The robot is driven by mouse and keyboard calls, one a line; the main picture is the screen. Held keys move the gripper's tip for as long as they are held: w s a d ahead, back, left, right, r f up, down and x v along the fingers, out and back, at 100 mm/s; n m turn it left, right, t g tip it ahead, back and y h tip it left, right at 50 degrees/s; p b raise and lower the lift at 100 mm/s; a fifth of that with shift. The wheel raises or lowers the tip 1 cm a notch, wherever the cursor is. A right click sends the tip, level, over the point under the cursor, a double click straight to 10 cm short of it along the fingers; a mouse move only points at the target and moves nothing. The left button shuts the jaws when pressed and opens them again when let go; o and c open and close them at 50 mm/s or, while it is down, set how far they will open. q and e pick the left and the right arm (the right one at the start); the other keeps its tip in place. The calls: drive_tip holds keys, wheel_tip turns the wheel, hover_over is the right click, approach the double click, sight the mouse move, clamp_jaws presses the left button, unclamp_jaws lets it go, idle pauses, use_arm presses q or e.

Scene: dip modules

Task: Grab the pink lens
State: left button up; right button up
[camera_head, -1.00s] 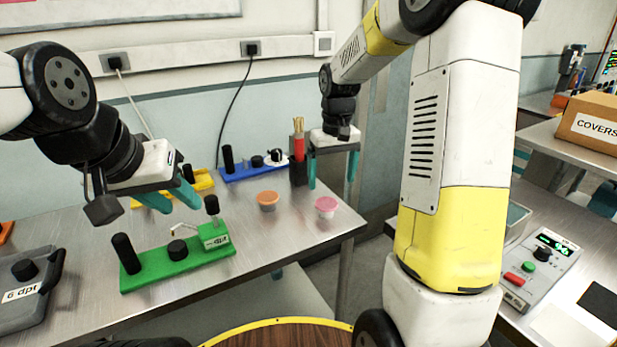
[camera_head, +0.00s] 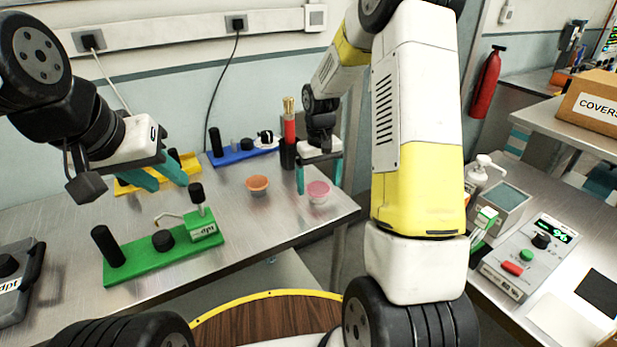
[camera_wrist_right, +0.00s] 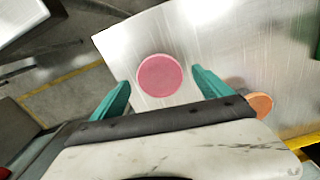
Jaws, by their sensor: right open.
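The pink lens (camera_head: 318,191), a small round cup with a pink top, rests on the metal table near its right edge. My right gripper (camera_head: 319,183) is open, with its teal fingers pointing down just above and behind the lens. In the right wrist view, the pink lens (camera_wrist_right: 160,75) lies between and slightly beyond the open fingertips of the right gripper (camera_wrist_right: 161,84); no contact shows. My left gripper (camera_head: 160,177) is open and empty above the table's left part, near the green module.
An orange lens (camera_head: 257,185) sits left of the pink one. A green module (camera_head: 150,258), a yellow module (camera_head: 150,183) and a blue module (camera_head: 240,152) stand on the table. A dark holder with a red tool (camera_head: 289,130) stands behind the right gripper.

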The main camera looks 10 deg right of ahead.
drive_tip(key=shift+c, duration=0.4)
drive_tip(key=c, duration=1.4)
drive_tip(key=shift+o, duration=0.2)
drive_tip(key=shift+r, duration=0.1)
